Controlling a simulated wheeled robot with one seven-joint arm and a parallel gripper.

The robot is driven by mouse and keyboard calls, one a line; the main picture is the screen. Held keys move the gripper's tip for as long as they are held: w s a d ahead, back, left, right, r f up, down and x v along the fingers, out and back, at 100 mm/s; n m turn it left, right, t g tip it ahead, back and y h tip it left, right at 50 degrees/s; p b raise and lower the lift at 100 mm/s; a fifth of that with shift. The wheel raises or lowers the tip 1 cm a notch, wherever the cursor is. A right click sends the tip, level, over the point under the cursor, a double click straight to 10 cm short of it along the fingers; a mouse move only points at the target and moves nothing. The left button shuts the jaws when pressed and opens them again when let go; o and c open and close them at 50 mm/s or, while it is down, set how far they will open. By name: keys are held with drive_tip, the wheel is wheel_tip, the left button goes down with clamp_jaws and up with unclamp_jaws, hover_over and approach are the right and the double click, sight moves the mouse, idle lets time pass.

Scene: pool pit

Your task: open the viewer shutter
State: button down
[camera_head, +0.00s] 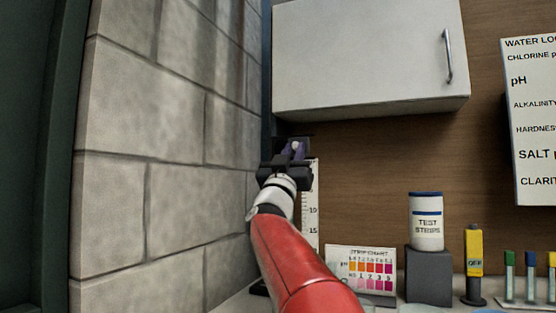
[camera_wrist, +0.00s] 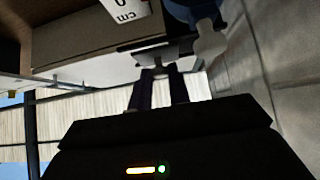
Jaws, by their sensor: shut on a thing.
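My gripper (camera_head: 295,150) is in the corner between the block wall and the wood panel, just below the white cabinet. In the wrist view its two dark fingers (camera_wrist: 160,72) are closed on the edge of a small dark plate (camera_wrist: 155,52), which appears to be the viewer shutter. In the head view my gripper and wrist hide most of this part. A blue rounded body (camera_wrist: 192,8) and a pale grey piece (camera_wrist: 209,42) show beside the plate in the wrist view. I cannot tell how far the shutter is open.
The block wall (camera_head: 170,150) is close on the left. The white cabinet (camera_head: 365,60) hangs above. A white cm scale (camera_head: 313,210) is right beside my gripper. A strip chart (camera_head: 362,268), test strips bottle (camera_head: 427,222) and yellow-black tool (camera_head: 474,255) stand lower right.

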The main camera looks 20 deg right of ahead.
drive_tip(key=shift+s+d, duration=0.35)
drive_tip(key=c, duration=1.3)
unclamp_jaws()
drive_tip(key=b+v, duration=0.2)
drive_tip(key=v, duration=0.6)
drive_tip(key=shift+b, duration=0.35)
drive_tip(key=shift+a, duration=0.1)
